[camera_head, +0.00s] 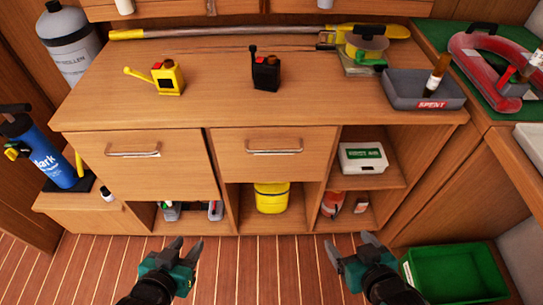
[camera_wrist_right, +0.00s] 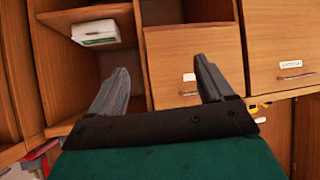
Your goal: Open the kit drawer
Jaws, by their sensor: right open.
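The wooden cabinet has a wide left front (camera_head: 150,180) with a metal bar handle (camera_head: 133,153) and a middle drawer (camera_head: 273,166) with a similar handle (camera_head: 274,151). Both look shut. I cannot tell from lettering which is the kit drawer. In the right wrist view, two fronts carry small white labels (camera_wrist_right: 190,77) (camera_wrist_right: 291,64), too small to read. My left gripper (camera_head: 188,243) is open and empty, low in front of the left half. My right gripper (camera_head: 350,245) is open and empty, below and right of the middle drawer; its fingers (camera_wrist_right: 161,66) frame the wrist view.
The countertop (camera_head: 215,85) holds a yellow can (camera_head: 167,78), a black can (camera_head: 266,72) and a grey tray (camera_head: 405,90). Open cubbies hold a yellow container (camera_head: 271,198) and a white box (camera_head: 362,158). A green crate (camera_head: 455,275) stands at right. The floor ahead is clear.

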